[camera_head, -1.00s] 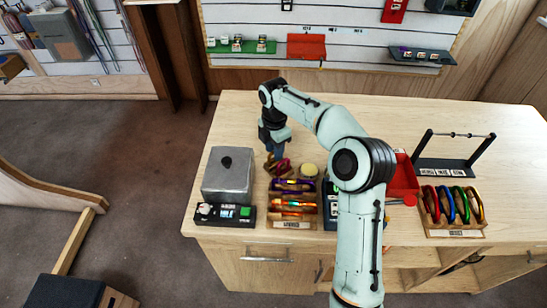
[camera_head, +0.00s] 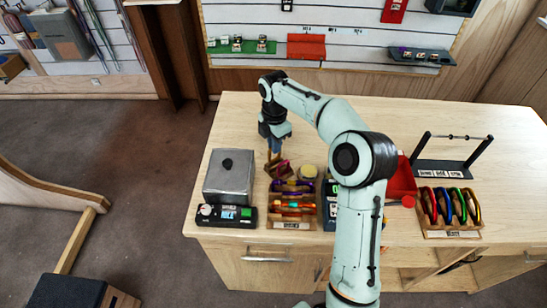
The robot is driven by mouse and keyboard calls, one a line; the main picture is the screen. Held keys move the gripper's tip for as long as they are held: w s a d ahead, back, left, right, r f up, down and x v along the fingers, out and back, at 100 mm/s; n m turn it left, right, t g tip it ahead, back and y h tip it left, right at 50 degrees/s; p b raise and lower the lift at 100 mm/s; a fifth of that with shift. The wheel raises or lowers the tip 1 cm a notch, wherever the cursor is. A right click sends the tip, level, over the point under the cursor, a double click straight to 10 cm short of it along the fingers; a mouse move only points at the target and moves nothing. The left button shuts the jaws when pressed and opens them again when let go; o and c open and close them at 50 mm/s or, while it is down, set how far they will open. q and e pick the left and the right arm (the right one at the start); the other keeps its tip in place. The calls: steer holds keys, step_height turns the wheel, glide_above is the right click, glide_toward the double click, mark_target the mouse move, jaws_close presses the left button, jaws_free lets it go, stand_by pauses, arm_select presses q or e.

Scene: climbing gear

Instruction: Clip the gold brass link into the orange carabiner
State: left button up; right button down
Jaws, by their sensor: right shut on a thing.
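My right gripper (camera_head: 273,148) is above the small wooden box (camera_head: 279,169) near the left end of the workbench. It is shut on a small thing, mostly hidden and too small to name. Dark red pieces show in that box, but I cannot make out the gold brass link. A wooden rack (camera_head: 291,226) in front of the box holds several coloured carabiners, purple, orange and others. An orange carabiner (camera_head: 291,209) lies among them. My left gripper is not in view.
A grey metal box (camera_head: 228,178) stands left of the rack, behind a dark device with a display (camera_head: 227,215). A yellowish round thing (camera_head: 309,171), a red tray (camera_head: 401,182), a black stand (camera_head: 451,166) and another carabiner rack (camera_head: 452,234) lie to the right. The back of the bench is clear.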

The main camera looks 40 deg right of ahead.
steer(key=shift+w+r+p, duration=0.1)
steer(key=shift+r+p, duration=0.2)
steer(key=shift+r, duration=1.8)
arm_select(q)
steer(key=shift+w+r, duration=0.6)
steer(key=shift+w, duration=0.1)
